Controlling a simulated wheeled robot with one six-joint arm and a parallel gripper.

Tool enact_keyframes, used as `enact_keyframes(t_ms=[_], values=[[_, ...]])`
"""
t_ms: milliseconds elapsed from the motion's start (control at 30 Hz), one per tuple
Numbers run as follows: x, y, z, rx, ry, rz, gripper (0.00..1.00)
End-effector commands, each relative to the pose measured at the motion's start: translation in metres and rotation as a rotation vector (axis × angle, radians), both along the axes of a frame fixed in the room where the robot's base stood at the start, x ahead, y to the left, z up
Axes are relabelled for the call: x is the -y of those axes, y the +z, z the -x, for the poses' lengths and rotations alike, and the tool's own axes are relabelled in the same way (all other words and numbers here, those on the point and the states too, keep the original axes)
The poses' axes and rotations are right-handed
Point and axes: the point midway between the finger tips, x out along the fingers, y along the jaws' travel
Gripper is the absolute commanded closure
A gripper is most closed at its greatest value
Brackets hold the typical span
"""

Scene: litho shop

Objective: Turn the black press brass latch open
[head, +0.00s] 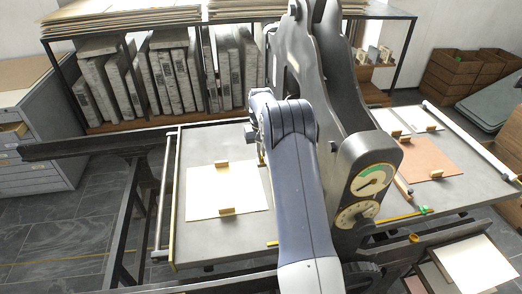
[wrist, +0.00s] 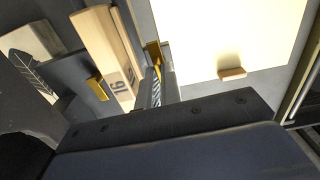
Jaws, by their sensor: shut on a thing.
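The black press (head: 335,70) rises in the middle of the head view, with two round gauges (head: 370,180) on its front. My blue-grey arm reaches up in front of it, and my gripper is hidden behind the arm there. In the wrist view my gripper (wrist: 157,84) is shut on an upright brass piece, which I take to be the brass latch (wrist: 153,50). Its upper end shows above the fingers and the rest is hidden between them. A second, smaller brass piece (wrist: 97,88) lies to the left, apart from the fingers.
A pale wooden block (wrist: 110,50) marked 16 stands close left of my gripper. A white sheet (head: 228,190) with small wooden blocks lies on the grey bed (head: 195,245). A rack of stones (head: 165,75) stands behind.

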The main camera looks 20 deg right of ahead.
Motion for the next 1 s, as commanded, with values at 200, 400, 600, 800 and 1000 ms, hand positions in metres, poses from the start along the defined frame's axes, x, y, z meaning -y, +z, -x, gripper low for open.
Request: enact_keyframes(t_ms=[200, 400, 600, 800, 1000], values=[[0.0001, 0.0005, -0.0002, 0.001, -0.049, 0.000, 1.00], [0.0001, 0.0005, -0.0003, 0.001, -0.061, 0.000, 1.00], [0.0000, 0.0005, -0.0003, 0.001, -0.060, 0.000, 1.00], [0.0000, 0.0004, -0.0002, 0.001, -0.060, 0.000, 0.84], [0.0000, 0.0002, -0.0001, 0.001, -0.059, 0.000, 0.73]])
